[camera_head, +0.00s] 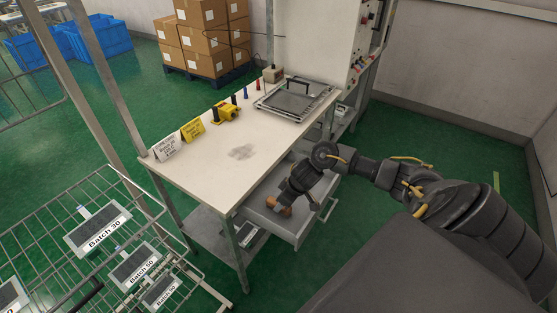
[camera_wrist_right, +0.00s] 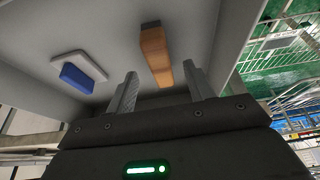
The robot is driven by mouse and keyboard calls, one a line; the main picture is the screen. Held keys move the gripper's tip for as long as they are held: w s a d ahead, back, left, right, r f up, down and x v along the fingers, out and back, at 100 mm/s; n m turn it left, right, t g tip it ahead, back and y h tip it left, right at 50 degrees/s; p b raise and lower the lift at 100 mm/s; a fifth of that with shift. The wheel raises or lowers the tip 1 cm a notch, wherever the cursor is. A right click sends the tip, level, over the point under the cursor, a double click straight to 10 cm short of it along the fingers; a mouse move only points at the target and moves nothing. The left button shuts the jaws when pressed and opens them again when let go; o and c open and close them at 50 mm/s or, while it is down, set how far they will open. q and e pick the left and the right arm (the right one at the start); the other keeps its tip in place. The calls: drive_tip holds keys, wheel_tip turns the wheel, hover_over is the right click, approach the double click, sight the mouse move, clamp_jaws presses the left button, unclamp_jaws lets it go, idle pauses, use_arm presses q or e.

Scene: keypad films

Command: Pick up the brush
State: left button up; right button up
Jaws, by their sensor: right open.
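The brush (camera_wrist_right: 156,52) looks like an orange-brown wooden block with a dark end. It lies on the drawer's grey floor in the right wrist view. My right gripper (camera_wrist_right: 161,84) is open and empty, pointing down into the drawer. In the picture, the near end of the brush shows between its two fingers, which appear apart from it. In the head view, my right arm reaches into the open drawer (camera_head: 296,229) under the table, and a brown-orange piece (camera_head: 272,202) shows beside the gripper, partly hidden. My left gripper is out of view.
A blue block on a white base (camera_wrist_right: 82,72) lies in the drawer, left of the brush. Drawer walls stand close around the gripper. The white table (camera_head: 205,172) above holds signs, a yellow device (camera_head: 226,113) and a framed plate (camera_head: 294,98). A wire rack (camera_head: 60,215) stands left.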

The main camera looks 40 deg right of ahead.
drive_tip(key=x, duration=0.4)
drive_tip(key=shift+w+f, duration=0.2)
drive_tip(key=shift+w, duration=0.2)
drive_tip(key=shift+a+f, duration=0.1)
drive_tip(key=shift+f, duration=0.2)
drive_tip(key=shift+c, duration=0.2)
drive_tip(key=c, duration=1)
drive_tip(key=shift+r, duration=0.1)
drive_tip(key=shift+c, duration=0.2)
